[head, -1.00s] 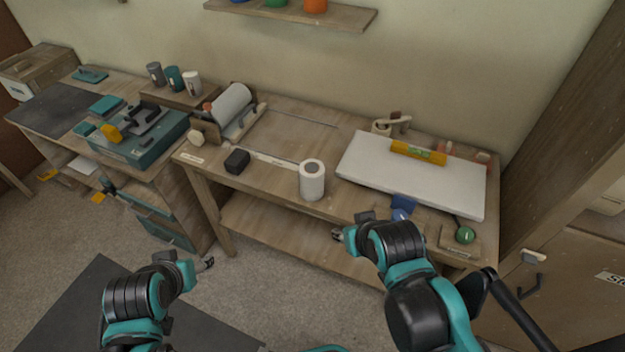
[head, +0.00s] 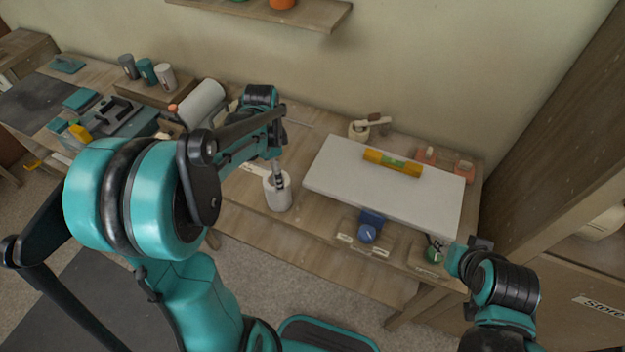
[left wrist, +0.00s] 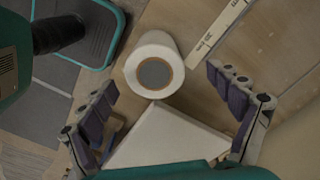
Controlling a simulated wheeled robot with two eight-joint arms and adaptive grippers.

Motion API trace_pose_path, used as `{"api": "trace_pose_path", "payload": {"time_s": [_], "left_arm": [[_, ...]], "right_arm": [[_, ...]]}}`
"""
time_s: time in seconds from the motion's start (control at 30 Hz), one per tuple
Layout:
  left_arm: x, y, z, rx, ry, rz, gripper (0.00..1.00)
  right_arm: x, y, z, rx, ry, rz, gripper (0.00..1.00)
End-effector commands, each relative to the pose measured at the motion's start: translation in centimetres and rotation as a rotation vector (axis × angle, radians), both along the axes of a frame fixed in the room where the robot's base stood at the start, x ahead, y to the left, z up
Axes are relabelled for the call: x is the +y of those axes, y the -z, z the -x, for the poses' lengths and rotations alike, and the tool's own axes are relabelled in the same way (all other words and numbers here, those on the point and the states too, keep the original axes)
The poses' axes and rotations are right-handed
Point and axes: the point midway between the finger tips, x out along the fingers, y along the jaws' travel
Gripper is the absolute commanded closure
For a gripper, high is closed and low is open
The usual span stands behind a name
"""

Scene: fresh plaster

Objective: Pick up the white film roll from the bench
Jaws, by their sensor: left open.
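The white film roll (head: 278,197) stands upright on the front part of the bench (head: 310,228), left of the white board. In the left wrist view its round end with a grey core (left wrist: 153,64) faces me, ahead of the fingers. My left gripper (head: 279,178) is over the roll in the head view. In the left wrist view its two fingers (left wrist: 165,100) are spread wide with nothing between them, and the roll lies just beyond their tips. My right gripper (head: 440,246) is at the bench's right front, by a green ball (head: 433,255); its fingers are too small to read.
A label strip (left wrist: 218,33) lies close by. A blue knobbed tool (head: 367,232) sits at the front edge. A wooden shelf (head: 310,14) hangs behind.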

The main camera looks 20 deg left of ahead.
Motion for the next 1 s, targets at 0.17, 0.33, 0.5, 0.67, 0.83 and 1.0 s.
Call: {"api": "trace_pose_path", "payload": {"time_s": [0.17, 0.33, 0.5, 0.67, 0.83, 1.0], "left_arm": [[0.1, 2.0, 0.0, 0.007, 0.010, 0.002, 0.09], [-0.2, 4.1, 0.1, 0.006, 0.010, 0.001, 0.09], [-0.6, 6.8, 0.3, 0.006, 0.009, 0.001, 0.09], [-0.6, 7.9, 0.4, 0.004, 0.009, 0.001, 0.09], [-0.6, 7.9, 0.4, 0.004, 0.008, 0.001, 0.09], [-0.6, 7.9, 0.4, 0.004, 0.008, 0.001, 0.41]], "right_arm": [[0.0, 0.7, 0.0, 0.000, 0.000, 0.000, 0.60], [0.0, 1.5, 0.0, 0.000, 0.000, 0.000, 0.60], [0.0, 2.8, 0.0, 0.000, 0.000, 0.000, 0.60], [0.0, 3.1, 0.0, 0.000, 0.000, 0.000, 0.60], [0.0, 3.0, 0.0, 0.000, 0.000, 0.000, 0.60], [0.0, 3.0, 0.0, 0.000, 0.000, 0.000, 0.60]]}}
